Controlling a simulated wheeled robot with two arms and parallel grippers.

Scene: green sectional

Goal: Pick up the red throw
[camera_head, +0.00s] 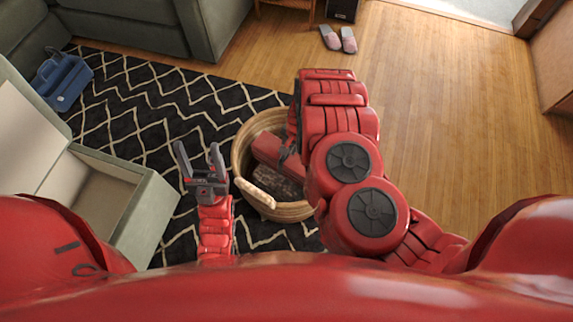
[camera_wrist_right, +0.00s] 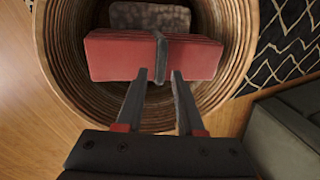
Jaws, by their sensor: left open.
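The red throw (camera_head: 268,147) is a folded bundle with a dark band around its middle. It lies inside a round woven basket (camera_head: 239,150), and it also shows in the right wrist view (camera_wrist_right: 112,55). My right gripper (camera_wrist_right: 160,77) reaches over the basket with its fingers apart, one on each side of the band line, at the throw's near edge. I cannot tell whether they touch it. In the head view my right arm hides part of the throw and basket. My left gripper (camera_head: 198,150) is open and empty, left of the basket.
A dark mottled bundle (camera_head: 275,183) shares the basket. A pale open box or ottoman (camera_head: 148,222) stands at left on the patterned rug (camera_head: 150,95). A blue caddy (camera_head: 63,80), green sofa (camera_head: 215,25) and pink slippers (camera_head: 348,41) lie farther off. Wood floor at right is clear.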

